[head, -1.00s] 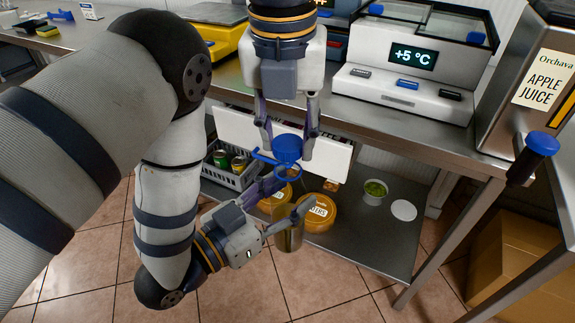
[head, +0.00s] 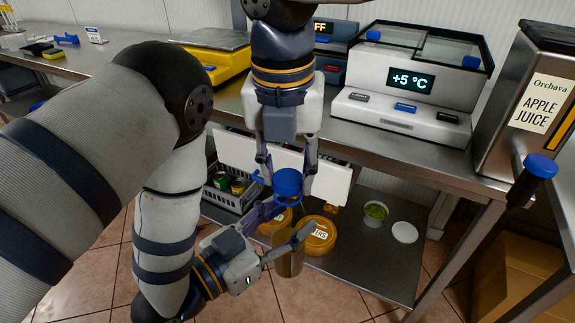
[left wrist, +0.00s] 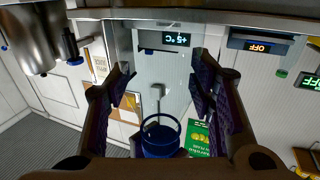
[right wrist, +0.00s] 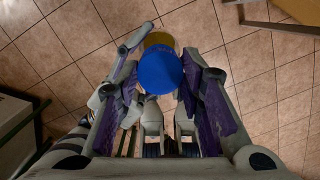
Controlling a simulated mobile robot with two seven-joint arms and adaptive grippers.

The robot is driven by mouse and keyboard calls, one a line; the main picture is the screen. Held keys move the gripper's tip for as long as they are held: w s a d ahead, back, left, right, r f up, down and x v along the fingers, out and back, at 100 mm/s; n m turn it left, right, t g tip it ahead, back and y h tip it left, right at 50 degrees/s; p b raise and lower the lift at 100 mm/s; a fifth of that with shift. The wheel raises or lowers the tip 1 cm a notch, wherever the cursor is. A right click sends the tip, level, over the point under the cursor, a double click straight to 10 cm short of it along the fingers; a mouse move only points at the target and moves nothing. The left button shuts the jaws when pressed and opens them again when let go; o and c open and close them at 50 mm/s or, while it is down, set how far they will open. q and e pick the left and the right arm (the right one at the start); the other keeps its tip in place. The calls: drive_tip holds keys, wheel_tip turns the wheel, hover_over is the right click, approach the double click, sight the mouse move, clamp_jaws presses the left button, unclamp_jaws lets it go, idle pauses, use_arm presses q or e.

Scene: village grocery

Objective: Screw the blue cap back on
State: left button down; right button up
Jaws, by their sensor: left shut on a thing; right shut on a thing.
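The blue cap (head: 288,183) is between the fingers of my right gripper (head: 287,176), which is shut on it and points down. A blue strip or loop shows beside it at the left. My left gripper (head: 284,224), lower down, is shut on an olive-brown container (head: 290,262). The cap is above the container, which shows yellowish behind the cap (right wrist: 160,72) in the right wrist view. The container's mouth is hidden, and I cannot tell whether cap and container touch. In the left wrist view a blue ring-shaped part (left wrist: 160,138) shows between the fingers.
A juice dispenser (head: 535,95) stands at the right.

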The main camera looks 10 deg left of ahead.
drive_tip(key=shift+f, duration=0.55)
drive_tip(key=m, duration=0.5)
drive_tip(key=shift+h, duration=0.3)
drive_tip(key=m, duration=0.4)
drive_tip(key=shift+w+m+g+h, duration=0.1)
drive_tip(key=shift+m+g+h, duration=0.2)
drive_tip(key=shift+m, duration=0.1)
drive_tip(key=m, duration=0.4)
drive_tip(key=shift+a, duration=0.1)
drive_tip(key=m, duration=0.3)
drive_tip(key=shift+m+g, duration=0.4)
drive_tip(key=m, duration=0.5)
drive_tip(key=shift+g, duration=0.3)
